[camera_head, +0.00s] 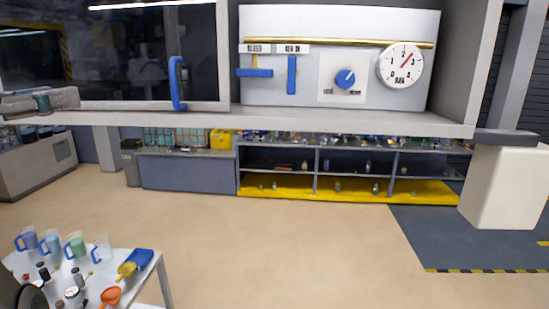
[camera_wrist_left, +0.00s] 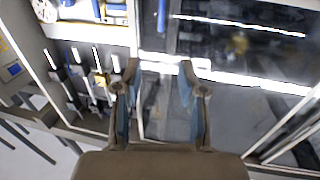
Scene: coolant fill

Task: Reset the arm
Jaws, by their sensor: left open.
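My left gripper (camera_wrist_left: 158,82) is open and empty in the left wrist view, its two blue-padded fingers apart in front of a dark glass door. In the head view my left gripper (camera_head: 45,102) shows at the left edge, in front of the lower part of the glass door (camera_head: 130,60). The blue door handle (camera_head: 177,83) is well to its right. It also shows in the left wrist view (camera_wrist_left: 162,16), beyond the fingers and apart from them. My right gripper is not in view.
A panel (camera_head: 285,20) carries blue levers, a blue knob (camera_head: 345,78) and a dial (camera_head: 400,66). A ledge (camera_head: 300,121) runs below it. A white table (camera_head: 148,262) at lower left holds several jugs, bottles and scoops. The middle floor is clear.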

